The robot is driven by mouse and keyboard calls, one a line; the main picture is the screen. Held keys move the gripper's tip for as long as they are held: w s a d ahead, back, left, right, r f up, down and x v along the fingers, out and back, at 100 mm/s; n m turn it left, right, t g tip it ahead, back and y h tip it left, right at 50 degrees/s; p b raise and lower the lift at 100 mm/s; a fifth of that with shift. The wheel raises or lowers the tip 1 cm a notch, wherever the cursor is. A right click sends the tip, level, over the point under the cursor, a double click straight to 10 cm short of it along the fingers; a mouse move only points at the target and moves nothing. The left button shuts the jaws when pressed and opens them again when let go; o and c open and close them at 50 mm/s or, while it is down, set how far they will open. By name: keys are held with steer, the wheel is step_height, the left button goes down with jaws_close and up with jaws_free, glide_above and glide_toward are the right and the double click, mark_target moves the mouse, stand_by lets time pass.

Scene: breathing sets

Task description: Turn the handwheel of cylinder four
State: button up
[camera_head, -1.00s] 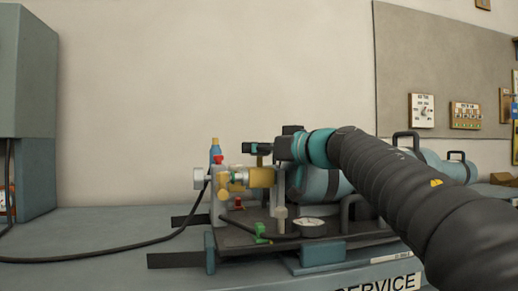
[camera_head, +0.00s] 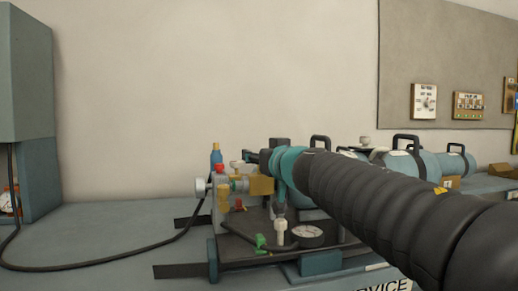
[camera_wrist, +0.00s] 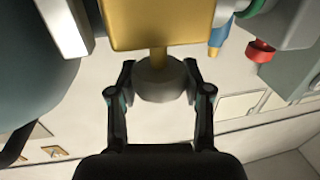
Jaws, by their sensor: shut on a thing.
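The grey round handwheel (camera_wrist: 160,80) sits on a short brass stem under a brass valve block (camera_wrist: 160,22) in the wrist view. My gripper (camera_wrist: 160,84) has one finger on each side of the wheel and is shut on it. In the head view the brass valve block (camera_head: 262,185) shows just below my gripper (camera_head: 266,160), whose wrist covers the wheel. The blue-grey cylinder (camera_head: 306,199) behind it is mostly hidden by my arm. I cannot read a number on it.
A pressure gauge (camera_head: 307,233), a green clip (camera_head: 261,242) and a red-topped fitting (camera_head: 219,170) stand close by on the rig. A black hose (camera_head: 120,262) runs left across the bench. More cylinders (camera_head: 400,165) lie at the right.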

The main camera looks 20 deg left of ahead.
steer(key=shift+s+r+m+t+h, duration=0.1)
steer(key=shift+r+m+t+h, duration=0.25)
steer(key=shift+m+t+h, duration=0.3)
steer(key=h+b, duration=0.1)
steer(key=f+m+t+h+b, duration=0.1)
steer(key=b, duration=0.1)
steer(key=shift+m, duration=0.25)
steer(key=m+h+b, duration=0.1)
steer(key=b, duration=0.1)
steer(key=m+t+h+b, duration=0.1)
steer(key=h+b, duration=0.1)
steer(key=b, duration=0.1)
steer(key=shift+f+t+h, duration=0.15)
steer(key=shift+t+h, duration=0.1)
steer(key=m+h+b, duration=0.2)
steer(key=h, duration=0.1)
steer(key=shift+r+t, duration=0.2)
steer(key=shift+t, duration=0.1)
steer(key=shift+m+h+b, duration=0.35)
steer(key=shift+m+h, duration=0.15)
steer(key=shift+h, duration=0.5)
steer(key=o, duration=1.2)
steer(key=shift+d, duration=0.1)
